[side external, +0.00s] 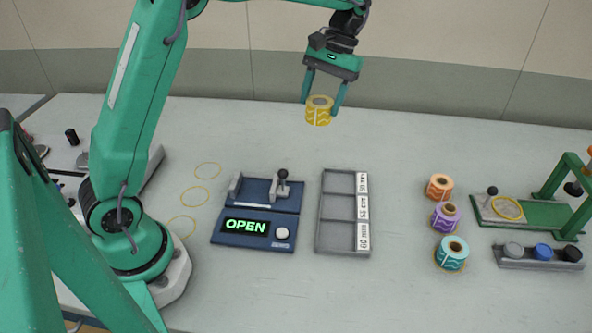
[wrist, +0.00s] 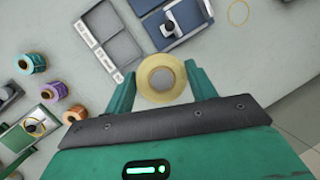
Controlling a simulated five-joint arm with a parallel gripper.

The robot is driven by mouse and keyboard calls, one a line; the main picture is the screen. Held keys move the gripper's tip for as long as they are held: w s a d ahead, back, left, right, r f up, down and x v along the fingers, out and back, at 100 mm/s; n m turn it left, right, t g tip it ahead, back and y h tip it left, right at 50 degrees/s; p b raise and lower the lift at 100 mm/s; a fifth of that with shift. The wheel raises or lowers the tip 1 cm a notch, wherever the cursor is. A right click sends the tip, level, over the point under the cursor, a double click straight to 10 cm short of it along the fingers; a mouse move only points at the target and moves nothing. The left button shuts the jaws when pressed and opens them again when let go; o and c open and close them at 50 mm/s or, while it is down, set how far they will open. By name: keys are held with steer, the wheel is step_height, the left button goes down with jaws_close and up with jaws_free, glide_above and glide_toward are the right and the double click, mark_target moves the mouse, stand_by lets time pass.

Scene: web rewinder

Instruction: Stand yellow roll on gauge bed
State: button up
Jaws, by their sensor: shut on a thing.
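My gripper (side external: 325,99) is shut on the yellow roll (side external: 319,111) and holds it in the air above the back of the table. In the wrist view the roll (wrist: 161,79) sits between the two green fingers of my gripper (wrist: 164,88), its round end and grey core facing the camera. The blue gauge (side external: 257,211) stands on the table below and to the left of the roll, with a display reading OPEN. Its bed (side external: 262,192) is bare between a grey block on the left and a black-knobbed clamp on the right. The gauge also shows in the wrist view (wrist: 181,22).
A grey three-slot tray (side external: 339,211) with width labels is empty, right of the gauge. Orange (side external: 439,187), purple (side external: 445,216) and teal (side external: 452,253) rolls stand farther right. A green stand (side external: 545,205) is at the far right, behind an ink-pot rack (side external: 540,257). Yellow rings (side external: 195,196) mark the table left of the gauge.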

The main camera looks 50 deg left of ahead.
mark_target(306, 169)
steer(key=s+d+f, duration=0.3)
steer(key=d+f, duration=0.1)
steer(key=f, duration=0.4)
steer(key=shift+d+f, duration=0.25)
steer(key=shift+f, duration=0.1)
steer(key=shift+h, duration=0.3)
steer(key=w+a+f, duration=0.1)
steer(key=a+f, duration=0.1)
steer(key=a, duration=0.1)
steer(key=w+a+f, duration=0.2)
steer(key=a, duration=0.2)
steer(key=w+a+f, duration=0.1)
steer(key=a+f, duration=0.2)
steer(key=shift+w+a, duration=0.3)
steer(key=shift+a, duration=0.1)
steer(key=shift+f, duration=0.1)
steer(key=shift+f, duration=1.9)
steer(key=shift+f, duration=0.1)
steer(key=o, duration=1)
